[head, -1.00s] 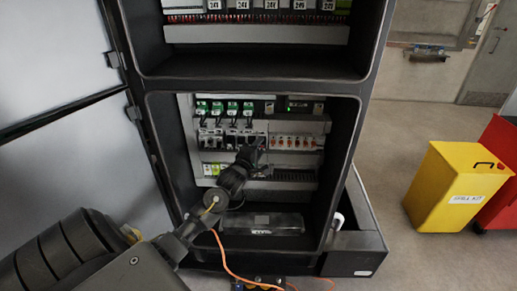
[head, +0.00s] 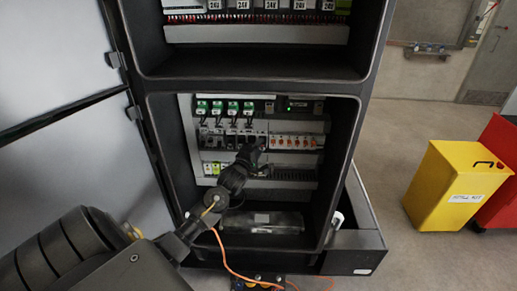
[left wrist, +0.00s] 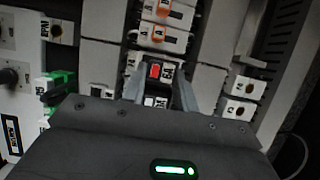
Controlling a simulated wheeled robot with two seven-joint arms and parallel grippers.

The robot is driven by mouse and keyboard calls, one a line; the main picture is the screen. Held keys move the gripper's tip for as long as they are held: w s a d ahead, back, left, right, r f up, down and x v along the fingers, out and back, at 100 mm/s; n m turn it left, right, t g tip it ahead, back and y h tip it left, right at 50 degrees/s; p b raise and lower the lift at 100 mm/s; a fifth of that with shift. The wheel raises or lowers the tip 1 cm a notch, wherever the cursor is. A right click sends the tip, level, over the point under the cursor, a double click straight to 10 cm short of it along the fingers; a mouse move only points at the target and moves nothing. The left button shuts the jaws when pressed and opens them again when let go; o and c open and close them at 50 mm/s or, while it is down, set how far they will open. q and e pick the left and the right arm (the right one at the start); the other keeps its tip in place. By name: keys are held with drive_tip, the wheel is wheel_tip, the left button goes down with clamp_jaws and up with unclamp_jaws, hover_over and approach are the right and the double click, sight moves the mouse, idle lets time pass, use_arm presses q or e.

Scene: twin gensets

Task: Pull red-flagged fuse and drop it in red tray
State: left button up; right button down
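My right gripper is not in view. I see no red tray that I can identify.
The cabinet door (head: 65,150) stands open at the left. A yellow bin (head: 452,190) and a red container (head: 500,150) stand on the floor at the right. An orange cable (head: 235,270) hangs low in front.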

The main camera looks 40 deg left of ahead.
use_arm(q)
clamp_jaws()
drive_tip(key=shift+f, duration=0.15)
drive_tip(key=shift+s+d+r+p, duration=0.2)
drive_tip(key=shift+s+d+p, duration=0.05)
drive_tip(key=shift+s+p, duration=0.1)
drive_tip(key=shift+s+d+f, duration=0.1)
drive_tip(key=shift+d, duration=0.05)
drive_tip(key=shift+s+d+p, duration=0.3)
drive_tip(key=shift+s+p, duration=0.2)
